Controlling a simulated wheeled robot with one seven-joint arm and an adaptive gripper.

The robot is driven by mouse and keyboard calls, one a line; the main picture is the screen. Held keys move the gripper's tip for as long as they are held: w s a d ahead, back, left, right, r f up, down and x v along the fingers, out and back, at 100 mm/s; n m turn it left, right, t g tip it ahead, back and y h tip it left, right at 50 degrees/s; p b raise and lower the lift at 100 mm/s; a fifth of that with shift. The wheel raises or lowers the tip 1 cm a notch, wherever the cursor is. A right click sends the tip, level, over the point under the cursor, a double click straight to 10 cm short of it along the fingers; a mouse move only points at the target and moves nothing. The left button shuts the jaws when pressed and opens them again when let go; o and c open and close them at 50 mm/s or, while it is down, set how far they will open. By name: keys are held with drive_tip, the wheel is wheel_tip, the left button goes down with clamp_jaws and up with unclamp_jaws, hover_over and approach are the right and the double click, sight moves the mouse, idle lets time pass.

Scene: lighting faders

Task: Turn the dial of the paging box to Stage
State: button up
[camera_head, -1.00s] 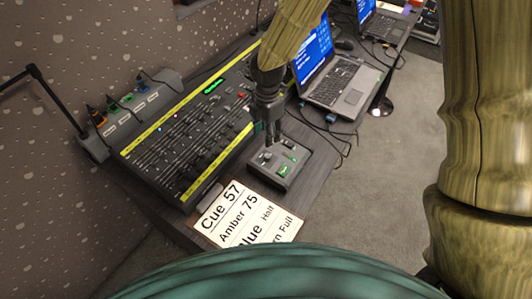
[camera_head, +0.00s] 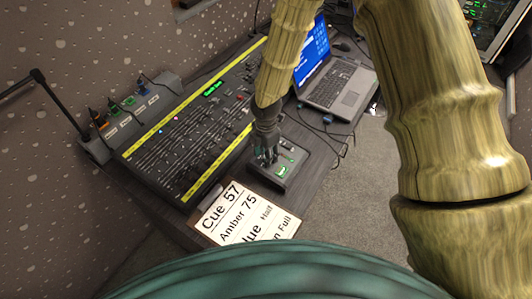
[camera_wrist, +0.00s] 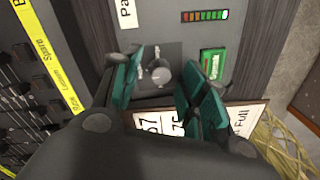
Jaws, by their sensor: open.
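The paging box (camera_head: 290,172) is a small grey box on the table beside the lighting desk. In the wrist view its panel (camera_wrist: 190,45) shows a round grey dial (camera_wrist: 161,73) with labels around it, partly cut off. My gripper (camera_head: 263,158) is over the box's left part. In the wrist view my gripper (camera_wrist: 160,85) has its green-padded fingers apart, one on each side of the dial. I cannot tell whether they touch it. The dial's pointer and the word Stage are not readable.
The lighting desk (camera_head: 190,135) with yellow strips and many faders lies left of the box. A cue card (camera_head: 245,218) lies in front of it. A laptop (camera_head: 338,88) and cables stand behind it. A green lit button (camera_wrist: 213,64) and a level meter (camera_wrist: 205,16) are on the box.

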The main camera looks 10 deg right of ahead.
drive_tip(key=shift+f, duration=0.25)
clamp_jaws()
